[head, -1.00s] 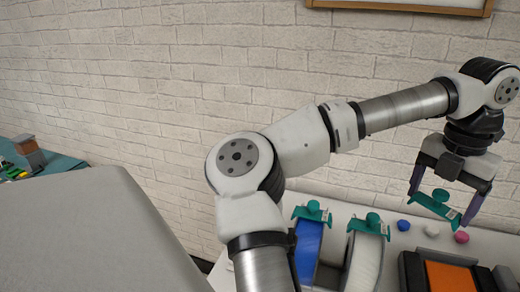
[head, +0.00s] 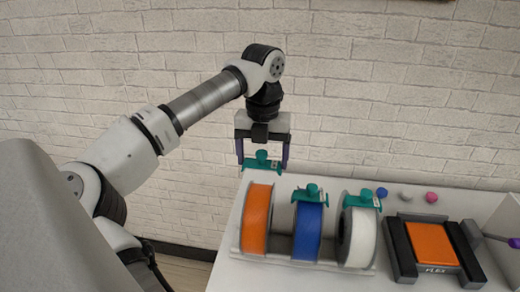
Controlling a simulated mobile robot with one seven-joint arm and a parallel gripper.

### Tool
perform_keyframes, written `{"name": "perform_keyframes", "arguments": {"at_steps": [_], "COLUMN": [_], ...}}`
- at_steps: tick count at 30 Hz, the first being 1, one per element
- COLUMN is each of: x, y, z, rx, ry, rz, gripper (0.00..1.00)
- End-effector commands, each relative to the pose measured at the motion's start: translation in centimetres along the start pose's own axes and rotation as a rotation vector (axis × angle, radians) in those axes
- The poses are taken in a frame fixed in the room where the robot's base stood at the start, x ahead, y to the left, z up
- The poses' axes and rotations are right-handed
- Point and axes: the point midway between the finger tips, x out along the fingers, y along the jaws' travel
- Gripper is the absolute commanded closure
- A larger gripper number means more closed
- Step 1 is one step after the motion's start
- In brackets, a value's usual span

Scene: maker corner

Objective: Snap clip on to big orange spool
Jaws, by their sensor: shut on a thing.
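The big orange spool (head: 256,219) stands upright at the left end of a row of spools, with no clip on its rim. My gripper (head: 263,165) is above and slightly behind it, fingers pointing down, shut on a teal clip (head: 262,162). The clip is held between the two purple fingers, apart from the spool as far as I can see. The exact height gap between clip and spool is hard to tell from this view.
A blue spool (head: 307,231) and a white spool (head: 358,238) stand to the right in the same rack (head: 300,264), each with a teal clip on top. Small blue, white and pink balls (head: 431,197) lie behind. A black device with an orange plate (head: 432,244) is at right.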

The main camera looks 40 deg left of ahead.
Motion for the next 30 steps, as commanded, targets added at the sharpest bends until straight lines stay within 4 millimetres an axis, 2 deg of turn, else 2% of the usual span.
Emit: {"name": "perform_keyframes", "arguments": {"at_steps": [2, 8, 21, 30], "x": [0.2, 1.1, 5.1, 5.8], "y": [0.6, 0.6, 0.6, 0.6], "z": [-0.1, -0.1, 0.0, 0.0], "rx": [-0.014, -0.015, -0.014, -0.014], "ry": [0.001, 0.001, 0.001, 0.001], "rz": [-0.001, -0.001, 0.0, 0.0], "gripper": [0.44, 0.44, 0.44, 0.44]}}
